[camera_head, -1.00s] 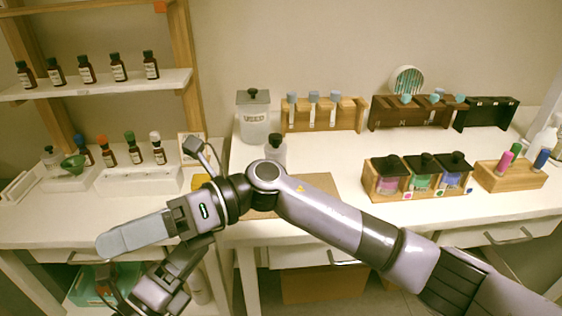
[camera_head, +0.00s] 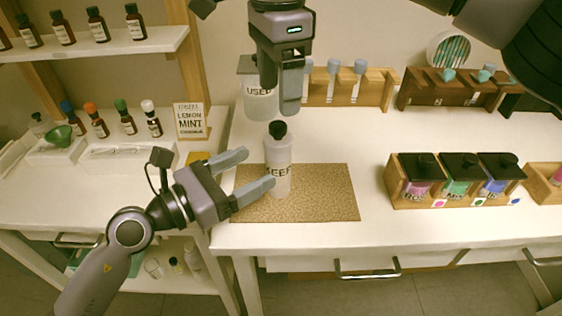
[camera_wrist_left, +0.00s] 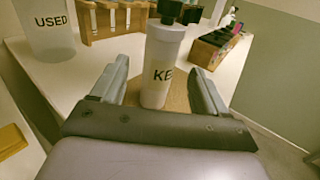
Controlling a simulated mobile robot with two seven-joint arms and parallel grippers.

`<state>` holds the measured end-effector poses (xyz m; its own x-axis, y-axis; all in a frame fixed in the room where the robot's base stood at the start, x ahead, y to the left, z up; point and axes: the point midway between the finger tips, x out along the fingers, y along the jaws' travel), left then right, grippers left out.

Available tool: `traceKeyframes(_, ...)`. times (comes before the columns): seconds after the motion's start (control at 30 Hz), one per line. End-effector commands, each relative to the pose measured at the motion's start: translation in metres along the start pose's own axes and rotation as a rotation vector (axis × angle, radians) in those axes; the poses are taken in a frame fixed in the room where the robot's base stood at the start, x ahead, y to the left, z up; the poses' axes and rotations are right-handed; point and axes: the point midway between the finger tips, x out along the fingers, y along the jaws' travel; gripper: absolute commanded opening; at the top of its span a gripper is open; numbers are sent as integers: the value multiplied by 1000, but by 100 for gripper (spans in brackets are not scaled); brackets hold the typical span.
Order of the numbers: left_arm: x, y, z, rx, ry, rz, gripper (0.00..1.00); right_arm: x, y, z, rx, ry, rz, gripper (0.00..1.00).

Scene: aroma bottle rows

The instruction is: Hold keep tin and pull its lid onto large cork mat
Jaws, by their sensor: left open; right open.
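The keep tin (camera_head: 278,168) is a pale cylinder marked KEEP with a black-knobbed lid (camera_head: 278,130). It stands upright at the left part of the large cork mat (camera_head: 325,195). My left gripper (camera_head: 259,170) is open, its fingers pointing at the tin from the left. In the left wrist view the tin (camera_wrist_left: 161,65) stands ahead, between and beyond the open fingers (camera_wrist_left: 160,85). My right gripper (camera_head: 286,100) hangs above and slightly behind the tin, fingers pointing down; the gap between its fingers is hard to see.
The USED jar (camera_head: 258,100) stands behind the tin, partly hidden by my right gripper. A wooden rack (camera_head: 345,90) is behind the mat. A box of coloured jars (camera_head: 455,185) stands to the right. The mat's right half is bare.

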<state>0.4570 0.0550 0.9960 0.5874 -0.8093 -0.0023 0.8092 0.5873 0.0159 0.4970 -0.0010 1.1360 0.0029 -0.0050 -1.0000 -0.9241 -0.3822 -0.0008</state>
Motion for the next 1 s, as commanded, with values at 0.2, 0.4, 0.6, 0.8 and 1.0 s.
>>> traceKeyframes(0.2, 31, 0, 2, -4, -5, 0, 74, 0, 0, 1, 0, -3, 1, 72)
traceKeyframes(0.4, 56, 0, 1, -5, -4, 0, 74, 1, 0, 1, -1, -5, 1, 72)
traceKeyframes(0.6, 66, 0, 1, -4, -2, 0, 74, 1, 0, 1, -1, -6, 1, 72)
traceKeyframes(0.8, 66, 0, 1, -4, -2, 0, 74, 1, 0, 1, -1, -6, 1, 72)
traceKeyframes(1.0, 65, 0, 0, -5, -2, 0, 16, 1, 0, 1, -1, -6, 1, 72)
